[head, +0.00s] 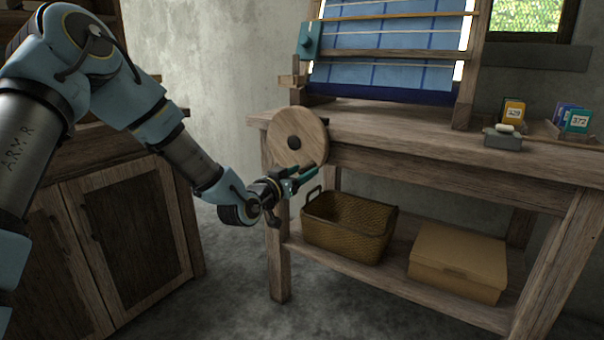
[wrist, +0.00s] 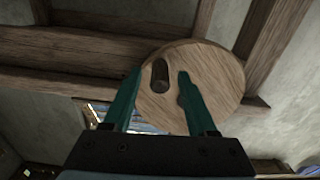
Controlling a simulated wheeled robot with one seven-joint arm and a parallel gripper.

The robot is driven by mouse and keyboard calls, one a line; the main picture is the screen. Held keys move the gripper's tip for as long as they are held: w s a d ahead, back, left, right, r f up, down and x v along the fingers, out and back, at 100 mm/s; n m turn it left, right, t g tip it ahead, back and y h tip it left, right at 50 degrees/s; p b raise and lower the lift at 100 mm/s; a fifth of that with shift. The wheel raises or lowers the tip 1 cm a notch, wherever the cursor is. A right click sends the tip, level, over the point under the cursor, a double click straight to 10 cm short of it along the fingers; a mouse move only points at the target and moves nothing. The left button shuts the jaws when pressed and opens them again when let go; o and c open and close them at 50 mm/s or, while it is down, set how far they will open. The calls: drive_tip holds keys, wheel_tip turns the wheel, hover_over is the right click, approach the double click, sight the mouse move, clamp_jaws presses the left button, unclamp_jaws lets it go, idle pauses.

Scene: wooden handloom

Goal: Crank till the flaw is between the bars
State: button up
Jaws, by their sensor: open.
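The round wooden crank wheel (head: 297,124) is on the left end of the loom table, with a dark hub at its middle. In the wrist view the wheel (wrist: 215,75) fills the upper middle, and its dark peg handle (wrist: 160,76) appears between my fingertips. My gripper (head: 315,174) is open at the wheel's lower edge, its teal fingers pointing toward it; contact cannot be told. I cannot make out a flaw.
A wicker basket (head: 345,235) and a cardboard box (head: 458,262) sit on the lower shelf, close to the right of my gripper. A wooden cabinet (head: 125,235) is at left.

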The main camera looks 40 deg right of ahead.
clamp_jaws()
idle(0.5)
idle(1.0)
